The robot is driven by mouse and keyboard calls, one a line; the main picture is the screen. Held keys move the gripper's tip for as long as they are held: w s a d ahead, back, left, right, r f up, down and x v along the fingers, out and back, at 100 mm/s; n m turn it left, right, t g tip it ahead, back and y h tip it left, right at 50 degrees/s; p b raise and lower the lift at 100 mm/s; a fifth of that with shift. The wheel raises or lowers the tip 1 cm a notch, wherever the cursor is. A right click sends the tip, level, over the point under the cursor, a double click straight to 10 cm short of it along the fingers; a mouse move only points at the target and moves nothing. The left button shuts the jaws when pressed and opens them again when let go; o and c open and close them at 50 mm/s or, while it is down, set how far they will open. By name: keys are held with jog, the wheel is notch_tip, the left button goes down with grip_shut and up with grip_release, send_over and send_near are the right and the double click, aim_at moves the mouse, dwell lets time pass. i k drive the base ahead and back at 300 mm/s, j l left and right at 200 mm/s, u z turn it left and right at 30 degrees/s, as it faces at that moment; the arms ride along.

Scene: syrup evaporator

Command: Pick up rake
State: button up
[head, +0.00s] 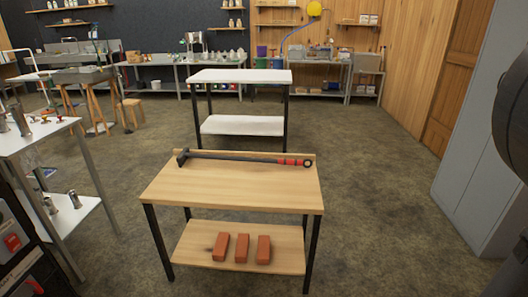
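The rake (240,158) lies across the far part of a wooden table top (230,187). It has a dark shaft, a short dark crosspiece at its left end, and red bands near a dark round end at the right. Nothing covers it. My gripper is not in the head view. A dark rounded shape cut off at the right edge is too partial to tell.
Three reddish bricks (243,248) lie on the table's lower shelf (195,250). A white-topped table (240,77) stands behind. A white shelf unit (40,135) is at the left and a grey cabinet (480,150) at the right. Floor (375,180) right of the table is clear.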

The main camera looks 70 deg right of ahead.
aim_at(180, 160)
jog(key=z, duration=1.35)
